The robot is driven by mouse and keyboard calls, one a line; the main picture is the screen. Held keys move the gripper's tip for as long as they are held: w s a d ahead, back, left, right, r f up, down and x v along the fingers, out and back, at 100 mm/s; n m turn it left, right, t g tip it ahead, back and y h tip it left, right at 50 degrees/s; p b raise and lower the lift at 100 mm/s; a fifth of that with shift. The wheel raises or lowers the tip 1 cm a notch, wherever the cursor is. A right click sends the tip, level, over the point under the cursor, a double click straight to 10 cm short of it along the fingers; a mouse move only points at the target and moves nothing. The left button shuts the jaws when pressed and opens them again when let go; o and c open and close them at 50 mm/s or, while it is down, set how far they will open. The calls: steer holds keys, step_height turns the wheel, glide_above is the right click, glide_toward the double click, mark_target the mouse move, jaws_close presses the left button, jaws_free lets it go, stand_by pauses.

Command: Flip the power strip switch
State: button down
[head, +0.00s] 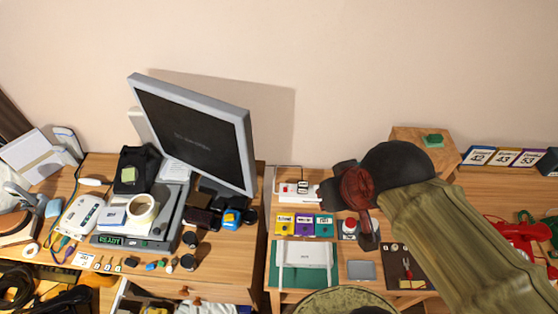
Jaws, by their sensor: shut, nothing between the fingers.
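A white power strip (312,198) lies on the wooden desk near the wall, with a small red spot at its left end and a dark plug on it. Its right end runs up to my gripper, which hides part of it. My gripper (328,196) is dark, shut and empty, and its tip is at or just above the strip's right part. I cannot tell whether it touches the strip. The switch's position is too small to read.
Yellow, purple and teal boxes (304,225) stand just in front of the strip. A red-topped button box (349,228) is close to the right. A monitor (193,130) stands at left. A white router-like box (304,254) lies in front.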

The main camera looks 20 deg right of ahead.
steer(key=w+f+g+b, duration=0.1)
steer(key=w+f+g, duration=0.25)
steer(key=f, duration=0.35)
steer(key=n+b, duration=0.2)
steer(key=n, duration=1.2)
glide_above(286, 188)
steer(key=s, duration=0.2)
step_height(286, 188, down, 16)
steer(key=shift+a+r, duration=0.15)
steer(key=shift+a, duration=0.25)
steer(key=f+b, duration=0.1)
steer(key=f, duration=0.3)
steer(key=w+f+b, duration=0.1)
steer(key=f+b, duration=0.1)
steer(key=f, duration=0.3)
steer(key=f+b, duration=0.1)
steer(key=f, duration=0.4)
steer(key=shift+w+d, duration=0.3)
steer(key=shift+w, duration=0.05)
steer(key=shift+g, duration=0.25)
